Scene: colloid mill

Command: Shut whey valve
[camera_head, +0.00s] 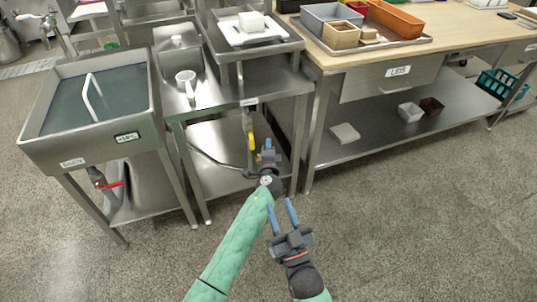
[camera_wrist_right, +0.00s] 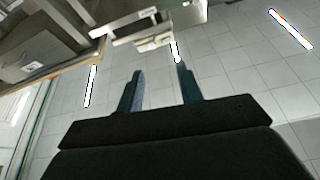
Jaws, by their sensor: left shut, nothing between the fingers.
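A valve with a yellow lever (camera_head: 251,138) hangs under the front edge of the steel drain table (camera_head: 213,105), below a small label too small to read. The lever points down along its pipe. My left gripper (camera_head: 268,146) is shut and empty, just right of and below the yellow lever; a small gap seems to separate them. My right gripper (camera_head: 283,215) is open and empty, lower and nearer, over the floor. Its two fingers (camera_wrist_right: 160,88) also show apart in the right wrist view, with nothing between them.
A second valve with a red lever (camera_head: 110,185) sits under the sink (camera_head: 90,98) at left. The floor in front is clear.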

